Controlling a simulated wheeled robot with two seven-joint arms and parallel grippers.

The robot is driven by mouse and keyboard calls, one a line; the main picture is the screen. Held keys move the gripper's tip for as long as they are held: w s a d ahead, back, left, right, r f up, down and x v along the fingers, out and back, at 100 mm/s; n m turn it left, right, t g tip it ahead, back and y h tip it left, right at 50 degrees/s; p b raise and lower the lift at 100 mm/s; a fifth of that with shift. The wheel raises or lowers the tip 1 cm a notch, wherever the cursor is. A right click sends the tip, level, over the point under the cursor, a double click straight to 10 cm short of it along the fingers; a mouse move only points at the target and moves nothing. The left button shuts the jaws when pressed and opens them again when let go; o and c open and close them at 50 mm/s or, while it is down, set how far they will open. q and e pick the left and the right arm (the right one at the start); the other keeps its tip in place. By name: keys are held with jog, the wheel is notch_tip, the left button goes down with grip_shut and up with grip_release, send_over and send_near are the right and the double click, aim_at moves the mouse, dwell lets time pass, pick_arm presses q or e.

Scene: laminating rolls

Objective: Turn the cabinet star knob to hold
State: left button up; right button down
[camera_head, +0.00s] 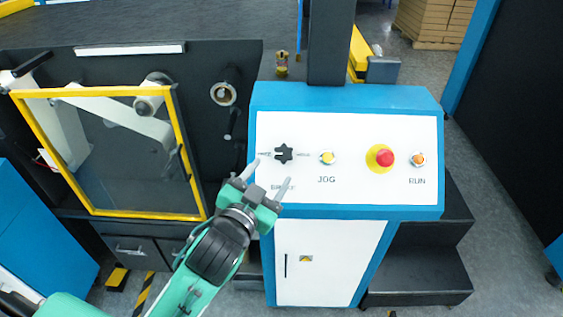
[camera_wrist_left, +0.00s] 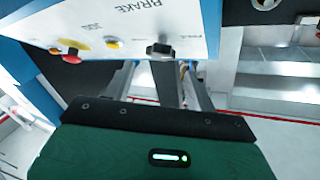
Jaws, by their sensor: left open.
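The black star knob (camera_head: 284,153) sits on the white face of the control cabinet (camera_head: 345,185), at its upper left. Small markings flank it, too small to read, and the label below it is partly covered by a finger of my left gripper. My left gripper (camera_head: 270,174) is open and empty, just below and in front of the knob, its two fingers apart and pointing up at the panel. In the left wrist view the knob (camera_wrist_left: 160,50) shows ahead of my open gripper (camera_wrist_left: 163,77), apparently not between the fingertips. My right gripper is not in view.
Right of the knob are a yellow JOG button (camera_head: 327,157), a red emergency stop (camera_head: 384,158) and an orange RUN button (camera_head: 418,159). A yellow-framed window (camera_head: 190,165) of the machine stands left. Dark steps (camera_head: 420,270) stand at the cabinet's right.

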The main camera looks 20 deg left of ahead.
aim_at(283, 154)
pick_arm(q)
jog(key=w, duration=0.2)
jog(key=w+p, duration=0.1)
jog(key=w, duration=0.2)
jog(key=shift+w+d+r+p, duration=0.25)
jog(key=shift+w+d+p, duration=0.05)
jog(key=shift+w+p, duration=0.1)
jog(key=shift+w+f, duration=0.15)
jog(key=shift+w, duration=0.35)
